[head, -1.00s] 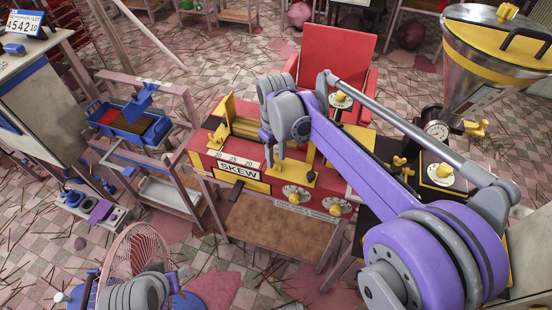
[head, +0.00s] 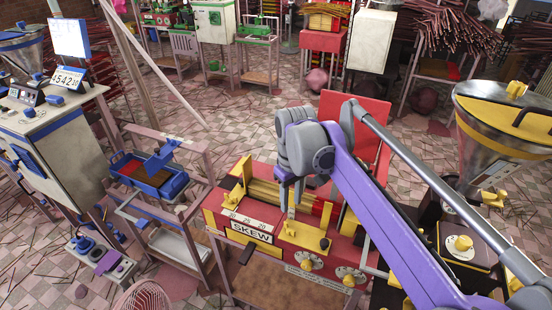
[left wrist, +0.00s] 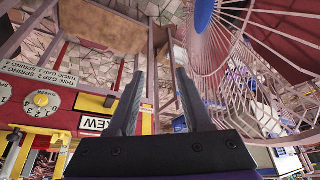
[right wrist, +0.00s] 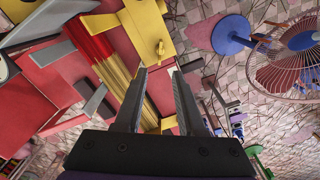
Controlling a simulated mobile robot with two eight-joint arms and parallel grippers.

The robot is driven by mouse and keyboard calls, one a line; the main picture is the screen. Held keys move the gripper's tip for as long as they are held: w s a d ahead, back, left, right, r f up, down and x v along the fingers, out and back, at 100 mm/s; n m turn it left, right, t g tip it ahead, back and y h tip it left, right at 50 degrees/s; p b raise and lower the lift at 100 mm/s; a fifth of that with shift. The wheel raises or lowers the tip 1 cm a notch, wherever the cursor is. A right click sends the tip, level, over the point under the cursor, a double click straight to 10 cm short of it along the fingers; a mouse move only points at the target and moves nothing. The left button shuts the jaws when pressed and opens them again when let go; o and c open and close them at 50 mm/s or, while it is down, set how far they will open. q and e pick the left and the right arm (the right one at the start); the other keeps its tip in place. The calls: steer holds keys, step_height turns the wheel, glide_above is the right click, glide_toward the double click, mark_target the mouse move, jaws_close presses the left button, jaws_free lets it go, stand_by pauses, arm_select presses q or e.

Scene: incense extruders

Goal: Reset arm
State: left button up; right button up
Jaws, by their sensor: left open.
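My right gripper (head: 291,198) hangs over the red and yellow machine (head: 225,222) marked "SKEW". In the right wrist view its two fingers (right wrist: 159,72) stand apart with nothing between them. Behind them that view shows the machine's bundle of red and yellow sticks (right wrist: 118,88). My left gripper is out of the head view. In the left wrist view its fingers (left wrist: 160,72) are apart and empty. There the machine's dial panel (left wrist: 42,103) lies to the left and a pink fan cage (left wrist: 262,70) to the right.
The fan (head: 145,298) is at the lower edge of the head view. A blue tray (head: 150,178) on a pink frame stands left of the machine. Sticks litter the tiled floor.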

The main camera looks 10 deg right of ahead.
steer(key=s+d+f+m+t+p, duration=0.2)
steer(key=s+f, duration=0.2)
steer(key=s, duration=0.6)
steer(key=s+d+f+m+t+p, duration=0.2)
steer(key=s+f+m+t, duration=0.1)
steer(key=s, duration=0.8)
steer(key=shift+s+d+f+p, duration=0.15)
steer(key=shift+s+f+p, duration=0.05)
steer(key=shift+f+p, duration=0.25)
